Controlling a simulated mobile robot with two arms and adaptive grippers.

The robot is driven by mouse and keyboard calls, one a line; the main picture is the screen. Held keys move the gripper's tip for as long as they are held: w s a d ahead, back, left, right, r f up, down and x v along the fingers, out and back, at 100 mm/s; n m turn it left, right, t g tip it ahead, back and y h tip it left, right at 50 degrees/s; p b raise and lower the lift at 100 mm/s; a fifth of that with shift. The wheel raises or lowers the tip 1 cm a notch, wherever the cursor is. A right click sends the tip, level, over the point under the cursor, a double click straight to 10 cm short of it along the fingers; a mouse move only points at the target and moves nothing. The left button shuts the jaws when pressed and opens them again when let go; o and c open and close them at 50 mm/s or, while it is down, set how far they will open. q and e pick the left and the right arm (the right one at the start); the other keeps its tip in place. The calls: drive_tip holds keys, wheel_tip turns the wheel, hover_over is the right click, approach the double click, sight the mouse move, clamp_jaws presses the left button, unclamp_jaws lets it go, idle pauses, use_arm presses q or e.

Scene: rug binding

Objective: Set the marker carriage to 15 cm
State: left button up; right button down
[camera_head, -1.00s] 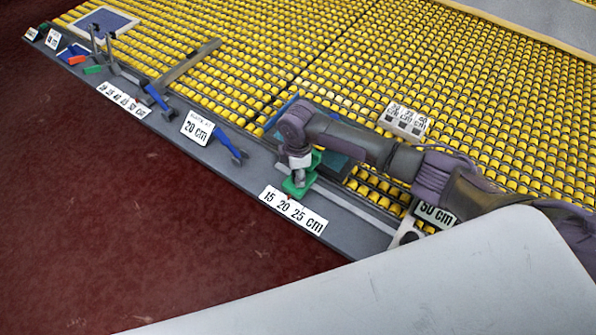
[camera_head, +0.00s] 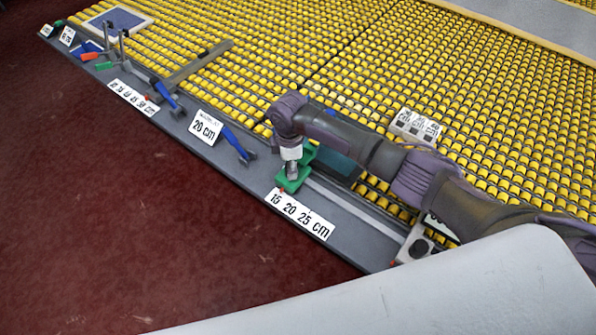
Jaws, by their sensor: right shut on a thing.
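The green marker carriage (camera_head: 306,157) sits on its rail on the grey ledge, close behind the "15 20 25 cm" scale label (camera_head: 301,215). Its front end, with a small red spot, stands at the "15" end of the label. My right gripper (camera_head: 291,172) points down and is shut on the carriage, hiding part of it. My left gripper is not in view.
A "20 cm" sign (camera_head: 206,128) and a blue-handled tool (camera_head: 236,144) lie left of the carriage. A white block with a black knob (camera_head: 420,247) is to the right. Yellow rollers (camera_head: 350,75) fill the bed behind.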

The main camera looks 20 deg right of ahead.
drive_tip(key=shift+w+a+r, duration=0.15)
drive_tip(key=c, duration=0.9)
unclamp_jaws()
drive_tip(key=shift+c, duration=0.2)
drive_tip(key=shift+o, duration=1.1)
drive_tip(key=shift+w+a, duration=0.1)
wheel_tip(320, 180, up, 12)
drive_tip(key=shift+f, duration=0.2)
